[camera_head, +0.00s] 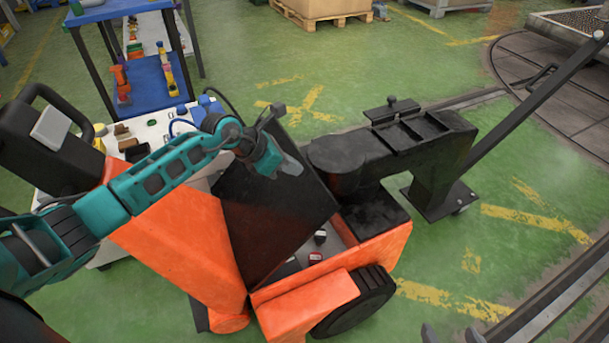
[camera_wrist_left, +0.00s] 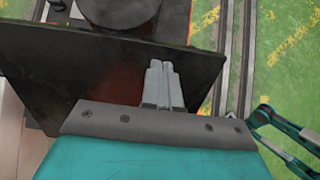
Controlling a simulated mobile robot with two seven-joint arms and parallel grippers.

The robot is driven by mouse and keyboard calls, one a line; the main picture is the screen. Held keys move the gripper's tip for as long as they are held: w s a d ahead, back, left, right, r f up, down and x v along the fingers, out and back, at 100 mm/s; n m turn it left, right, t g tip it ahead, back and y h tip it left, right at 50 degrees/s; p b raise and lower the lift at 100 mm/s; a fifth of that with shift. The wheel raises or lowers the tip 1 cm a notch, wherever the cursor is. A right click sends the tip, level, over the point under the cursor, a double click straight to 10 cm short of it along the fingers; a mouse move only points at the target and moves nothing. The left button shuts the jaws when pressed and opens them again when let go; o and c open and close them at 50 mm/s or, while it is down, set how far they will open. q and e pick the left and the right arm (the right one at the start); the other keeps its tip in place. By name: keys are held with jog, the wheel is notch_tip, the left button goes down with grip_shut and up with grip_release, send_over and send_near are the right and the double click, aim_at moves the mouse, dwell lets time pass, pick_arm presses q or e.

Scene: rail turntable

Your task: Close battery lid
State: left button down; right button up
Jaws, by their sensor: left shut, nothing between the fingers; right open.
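The battery lid (camera_head: 275,225) is a dark flat panel, raised and tilted above the open compartment of an orange machine (camera_head: 190,245). Its dark face also fills much of the left wrist view (camera_wrist_left: 70,75). My left gripper (camera_head: 292,167) is shut and empty at the lid's upper part; its closed grey fingertips (camera_wrist_left: 162,82) overlap the lid in the left wrist view. I cannot tell whether they touch it. The compartment shows partly, with a small red-and-white piece (camera_head: 315,258) inside; the lid hides the rest. My right gripper (camera_head: 453,335) shows only two separated grey fingertips at the bottom edge.
A black arm-like part with a bracket (camera_head: 400,140) stands behind the compartment, with a long bar rising right. A black wheel (camera_head: 358,302) is at the front. A cluttered white cart (camera_head: 150,130) and a blue shelf (camera_head: 155,85) stand behind left. Green floor is open at right.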

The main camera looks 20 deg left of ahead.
aim_at(313, 176)
pick_arm(q)
jog(key=b+x, duration=0.1)
jog(key=x, duration=0.3)
jog(key=shift+w+d+f, duration=0.2)
jog(key=shift+w+f, duration=0.05)
jog(key=shift+f, duration=0.05)
jog(key=w+d+f+g+y+b, duration=0.1)
jog(key=w+d+f+b, duration=0.2)
jog(key=w+f+b, duration=0.1)
notch_tip(313, 176, down, 2)
jog(key=shift+d+f+b, duration=0.1)
jog(key=shift+d+b, duration=0.3)
jog(key=shift+b, duration=0.4)
jog(key=shift+w, duration=0.1)
